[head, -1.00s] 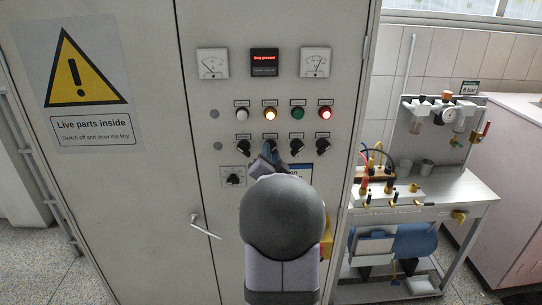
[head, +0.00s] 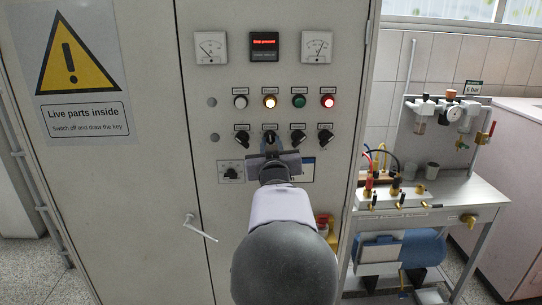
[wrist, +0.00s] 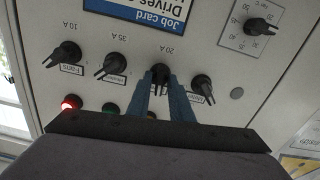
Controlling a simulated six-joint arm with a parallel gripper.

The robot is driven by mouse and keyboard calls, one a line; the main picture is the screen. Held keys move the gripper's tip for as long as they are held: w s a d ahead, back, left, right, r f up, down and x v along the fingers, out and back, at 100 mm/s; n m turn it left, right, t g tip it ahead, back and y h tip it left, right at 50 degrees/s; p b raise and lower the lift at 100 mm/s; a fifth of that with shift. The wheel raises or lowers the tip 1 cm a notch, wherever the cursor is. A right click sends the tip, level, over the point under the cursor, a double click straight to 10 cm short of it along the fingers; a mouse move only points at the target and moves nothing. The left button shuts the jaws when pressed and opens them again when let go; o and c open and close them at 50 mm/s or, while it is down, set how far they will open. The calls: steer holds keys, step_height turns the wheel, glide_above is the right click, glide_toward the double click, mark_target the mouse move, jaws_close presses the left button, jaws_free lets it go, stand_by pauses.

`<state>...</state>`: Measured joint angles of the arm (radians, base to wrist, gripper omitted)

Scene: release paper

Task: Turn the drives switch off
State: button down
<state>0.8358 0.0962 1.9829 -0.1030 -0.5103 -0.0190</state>
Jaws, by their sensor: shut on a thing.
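A row of black rotary switches sits on the cabinet's front panel. My gripper (head: 270,143) is at the second switch from the left (head: 270,136) in the head view. In the wrist view, which shows the panel upside down, my blue fingers close around that switch's black knob (wrist: 160,72), marked 20 A. The fingers cover most of its lever and its label, so I cannot read its name or its exact setting. A blue-headed job card (wrist: 145,14) with the word "Drives" is on the panel just below the switch row.
Neighbouring switches stand close on both sides, one (wrist: 203,86) and another (wrist: 113,66). Lamps above the row include a lit red one (head: 327,101) and a lit amber one (head: 270,101). A separate rotary knob (head: 231,173) and a door handle (head: 200,228) lie lower left.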

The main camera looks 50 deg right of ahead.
steer(key=n+b, duration=0.7)
steer(key=shift+n+b, duration=0.3)
steer(key=shift+n, duration=0.1)
stand_by(0.3)
steer(key=c, duration=1.8)
jaws_free()
steer(key=shift+c, duration=0.2)
steer(key=b+v, duration=0.1)
steer(key=v, duration=0.6)
